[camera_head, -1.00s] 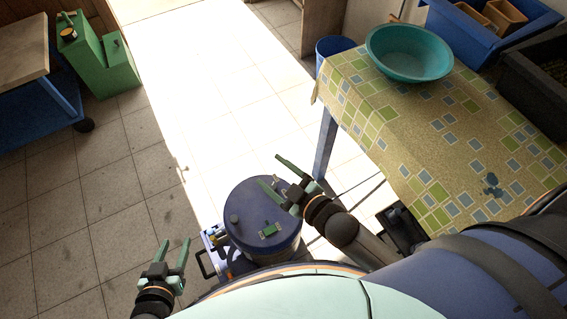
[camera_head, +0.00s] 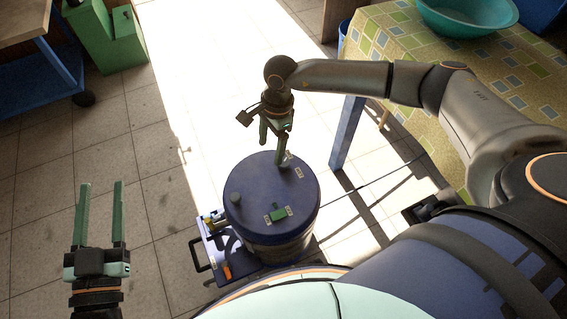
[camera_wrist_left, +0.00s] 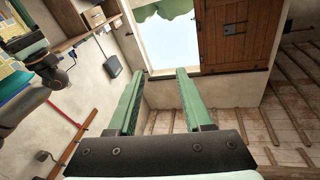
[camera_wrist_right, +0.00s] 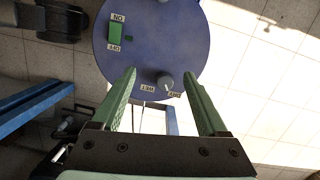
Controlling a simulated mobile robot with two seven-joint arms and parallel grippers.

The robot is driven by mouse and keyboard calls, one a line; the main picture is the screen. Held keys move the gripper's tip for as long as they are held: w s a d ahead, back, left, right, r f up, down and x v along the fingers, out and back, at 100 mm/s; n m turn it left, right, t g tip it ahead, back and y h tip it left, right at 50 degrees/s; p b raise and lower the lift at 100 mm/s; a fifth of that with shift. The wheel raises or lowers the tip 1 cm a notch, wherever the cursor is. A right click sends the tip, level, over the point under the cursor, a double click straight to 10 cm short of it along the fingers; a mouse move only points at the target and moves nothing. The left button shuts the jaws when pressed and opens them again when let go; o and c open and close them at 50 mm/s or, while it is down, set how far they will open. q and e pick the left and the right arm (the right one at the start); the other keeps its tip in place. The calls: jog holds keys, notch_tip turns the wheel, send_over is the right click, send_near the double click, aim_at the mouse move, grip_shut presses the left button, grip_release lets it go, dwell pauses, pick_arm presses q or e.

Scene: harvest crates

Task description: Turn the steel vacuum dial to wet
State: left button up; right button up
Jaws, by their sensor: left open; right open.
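The vacuum (camera_head: 255,190) stands on the floor, with a round blue lid. Its small steel dial (camera_wrist_right: 165,80) sits near the lid edge, between a WET label (camera_wrist_right: 147,87) and a DRY label (camera_wrist_right: 174,94). The dial's pale mark seems to point toward DRY. In the head view the dial (camera_head: 284,161) is partly hidden by a finger. My right gripper (camera_head: 272,146) is open, pointing down close to the dial; the dial appears between its fingers in the right wrist view, and contact cannot be told. My left gripper (camera_head: 101,185) is open and empty, left of the vacuum.
A cloth-covered table (camera_head: 400,50) with a teal basin (camera_head: 466,14) is at the right. Open tiled floor lies left of the vacuum.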

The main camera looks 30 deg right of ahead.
jog(key=w+d+h, duration=0.2)
jog(key=d, duration=0.2)
jog(key=b, duration=0.2)
send_over(284, 162)
jog(key=shift+t, duration=0.3)
notch_tip(284, 162, down, 6)
jog(key=shift+f, duration=0.1)
notch_tip(284, 162, down, 5)
jog(key=shift+f+b, duration=0.1)
jog(key=shift+b, duration=0.75)
pick_arm(q)
jog(key=s+d+r+m+t+h, duration=0.1)
jog(key=s+r+m+t+h, duration=0.1)
jog(key=r, duration=0.5)
jog(key=s+r+m+t+h, duration=0.1)
jog(key=s+r+m+h, duration=0.4)
jog(key=r+h, duration=0.2)
jog(key=shift+s+d+t, duration=0.15)
jog(key=shift+d+t, duration=0.2)
jog(key=shift+t, duration=0.05)
pick_arm(e)
jog(key=shift+w+f, duration=0.1)
jog(key=shift+f, duration=0.35)
grip_shut()
